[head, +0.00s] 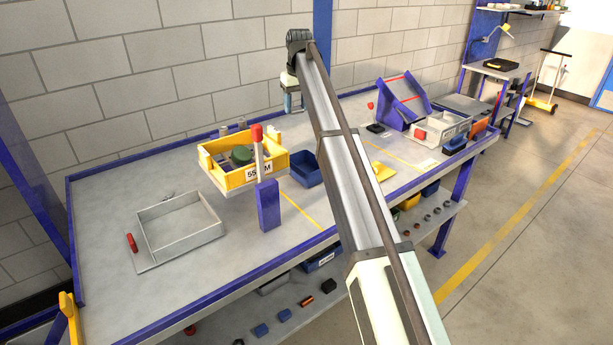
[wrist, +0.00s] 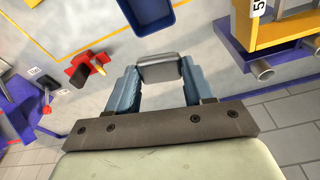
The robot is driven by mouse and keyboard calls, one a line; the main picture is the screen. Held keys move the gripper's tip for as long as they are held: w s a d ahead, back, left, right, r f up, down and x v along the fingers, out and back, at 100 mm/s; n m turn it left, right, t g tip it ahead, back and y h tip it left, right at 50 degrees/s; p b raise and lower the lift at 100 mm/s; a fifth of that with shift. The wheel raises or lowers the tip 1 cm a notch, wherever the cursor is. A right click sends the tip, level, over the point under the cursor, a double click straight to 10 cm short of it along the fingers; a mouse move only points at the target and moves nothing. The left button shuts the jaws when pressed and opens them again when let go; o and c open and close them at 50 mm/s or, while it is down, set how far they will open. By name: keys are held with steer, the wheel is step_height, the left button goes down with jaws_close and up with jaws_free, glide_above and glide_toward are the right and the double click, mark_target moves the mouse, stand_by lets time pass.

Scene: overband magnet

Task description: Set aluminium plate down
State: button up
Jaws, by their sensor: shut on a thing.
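My gripper (wrist: 158,72) is shut on a grey, block-like aluminium plate (wrist: 160,68), held between its two blue fingertips in the wrist view. The plate's near face shows there; it appears to be held above the grey table, though the exact height cannot be told. In the head view my gripper (head: 291,103) points down over the back of the table, and the plate cannot be made out.
A yellow tray (head: 235,180) with a green item stands behind a blue post (head: 268,204). A blue bin (head: 307,170) is beside it. An empty grey tray (head: 180,226) lies front left. A blue ramp frame (head: 402,100) and grey bin (head: 441,129) stand right.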

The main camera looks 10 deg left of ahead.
steer(key=d+f+n, duration=0.1)
steer(key=d+f, duration=0.3)
steer(key=n, duration=0.1)
glide_toward(307, 167)
steer(key=s+r, duration=0.4)
steer(key=shift+f, duration=5.1)
steer(key=shift+f, duration=0.15)
steer(key=o, duration=0.8)
steer(key=shift+o, duration=0.2)
step_height(307, 167, up, 12)
steer(key=s+d, duration=0.1)
steer(key=shift+s, duration=0.2)
steer(key=shift+d, duration=0.1)
